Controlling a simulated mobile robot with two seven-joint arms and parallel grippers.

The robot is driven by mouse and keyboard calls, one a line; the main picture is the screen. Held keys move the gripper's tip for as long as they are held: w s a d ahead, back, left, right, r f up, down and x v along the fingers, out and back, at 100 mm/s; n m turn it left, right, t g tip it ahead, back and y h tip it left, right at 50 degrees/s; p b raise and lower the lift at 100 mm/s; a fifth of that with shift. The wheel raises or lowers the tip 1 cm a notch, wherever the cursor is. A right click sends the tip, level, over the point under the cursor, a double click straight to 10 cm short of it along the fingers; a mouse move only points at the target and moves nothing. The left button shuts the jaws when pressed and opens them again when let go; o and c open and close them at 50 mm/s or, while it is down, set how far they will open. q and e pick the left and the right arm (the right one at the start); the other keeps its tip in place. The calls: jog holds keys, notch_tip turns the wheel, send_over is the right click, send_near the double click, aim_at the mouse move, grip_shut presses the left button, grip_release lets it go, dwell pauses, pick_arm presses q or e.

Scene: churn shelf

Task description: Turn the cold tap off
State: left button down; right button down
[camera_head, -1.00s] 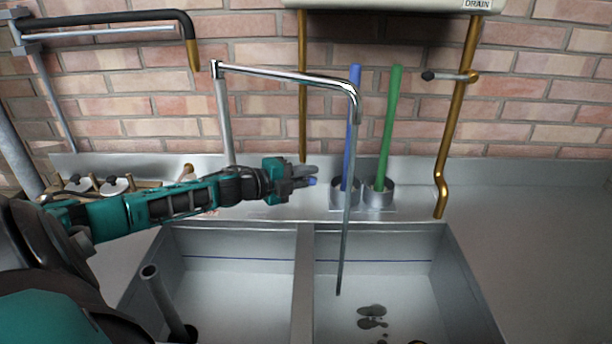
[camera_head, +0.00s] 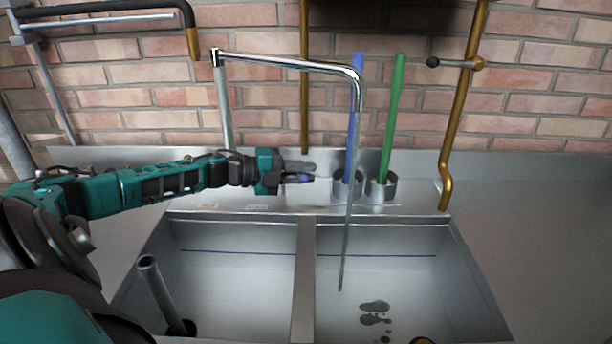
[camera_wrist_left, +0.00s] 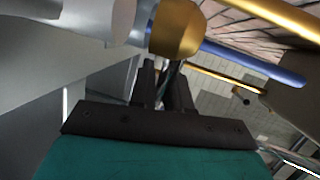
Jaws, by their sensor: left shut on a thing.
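My left gripper (camera_head: 302,172) is behind the sink, left of the two pots, and its fingers are shut on the cold tap. A small blue part (camera_head: 305,178) of the cold tap shows at the fingertips; the fingers hide most of the tap. In the left wrist view the gripper (camera_wrist_left: 166,84) has a slim dark piece between its fingers, just below a brass body (camera_wrist_left: 177,28). The chrome spout (camera_head: 290,64) reaches over the right basin, and a thin grey stream of water (camera_head: 346,235) falls from it. My right gripper is not in view.
A blue handle (camera_head: 354,110) and a green handle (camera_head: 393,110) stand in metal pots right of my gripper. A brass pipe (camera_head: 459,120) with a side lever (camera_head: 455,63) is further right. A standpipe (camera_head: 163,290) rises in the left basin. The right counter is clear.

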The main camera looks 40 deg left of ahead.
pick_arm(q)
jog(key=shift+s+a+f+m+g+h+b, duration=0.15)
jog(key=shift+s+m+g+h+b, duration=0.1)
jog(key=shift+m+g+h+b, duration=0.15)
jog(key=shift+s+d+f+m+g+h+b, duration=0.1)
jog(key=shift+s+f+m+g+h+b, duration=0.15)
jog(key=shift+m+h+b, duration=0.2)
jog(key=shift+s+r+m+g+h+b, duration=0.1)
jog(key=shift+s+m+g+h+b, duration=0.2)
jog(key=shift+b, duration=0.25)
jog(key=shift+s+a+r+m+g+h+b, duration=0.15)
jog(key=shift+m+g+h+b, duration=0.2)
jog(key=shift+b, duration=0.3)
jog(key=shift+s+m+g+h+b, duration=0.3)
jog(key=shift+g+h+b, duration=0.1)
jog(key=shift+g, duration=0.1)
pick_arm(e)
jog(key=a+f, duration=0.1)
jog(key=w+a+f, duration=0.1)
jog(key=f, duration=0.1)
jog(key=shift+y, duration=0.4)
pick_arm(q)
jog(key=shift+r, duration=0.1)
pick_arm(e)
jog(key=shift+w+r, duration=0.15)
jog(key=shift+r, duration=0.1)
